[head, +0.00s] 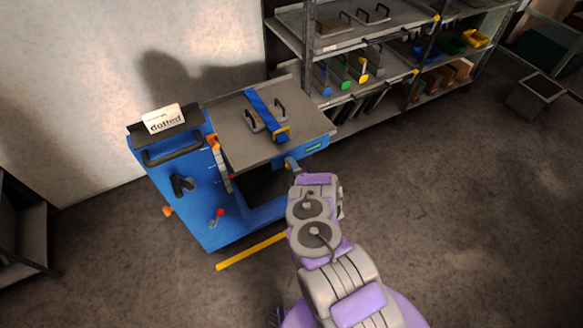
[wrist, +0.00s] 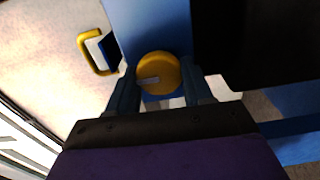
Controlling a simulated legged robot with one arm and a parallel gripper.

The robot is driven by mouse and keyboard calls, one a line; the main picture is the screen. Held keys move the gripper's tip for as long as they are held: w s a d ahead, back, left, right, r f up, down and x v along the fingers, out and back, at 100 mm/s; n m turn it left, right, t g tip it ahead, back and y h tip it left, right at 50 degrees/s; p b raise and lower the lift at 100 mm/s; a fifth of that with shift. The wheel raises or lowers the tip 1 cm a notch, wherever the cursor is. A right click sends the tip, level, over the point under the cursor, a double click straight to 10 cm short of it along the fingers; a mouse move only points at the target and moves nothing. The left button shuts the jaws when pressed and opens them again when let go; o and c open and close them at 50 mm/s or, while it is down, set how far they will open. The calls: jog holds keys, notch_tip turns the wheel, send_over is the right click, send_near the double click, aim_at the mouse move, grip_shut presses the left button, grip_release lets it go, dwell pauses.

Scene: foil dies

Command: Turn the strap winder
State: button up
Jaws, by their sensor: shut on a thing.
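The strap winder is a round yellow knob (wrist: 158,72) with a pale mark on its face, on the blue front of the cart. My gripper (wrist: 161,90) is shut on it, one dark finger on each side. In the head view my gripper (head: 295,169) reaches the cart's front edge, where only a little of the yellow knob (head: 288,162) shows. A blue strap (head: 264,113) lies across a grey die with dark handles on the cart's top plate (head: 245,146). The strap ends at a yellow loop (head: 282,133), left of the knob in the wrist view (wrist: 86,52).
The blue cart (head: 190,200) bears a sign reading "dotted" (head: 164,119), a black push bar (head: 173,152) and several levers. A yellow bar (head: 250,251) is low near the floor. Shelves (head: 330,105) with dies and bins stand behind. The floor at right is open.

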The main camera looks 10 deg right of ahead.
jog(key=shift+s+a+f+n, duration=0.1)
jog(key=shift+s+f+n, duration=0.05)
jog(key=shift+f+n, duration=0.15)
jog(key=o, duration=0.8)
jog(key=shift+o, duration=1.1)
jog(key=shift+r, duration=0.15)
jog(key=v, duration=1.7)
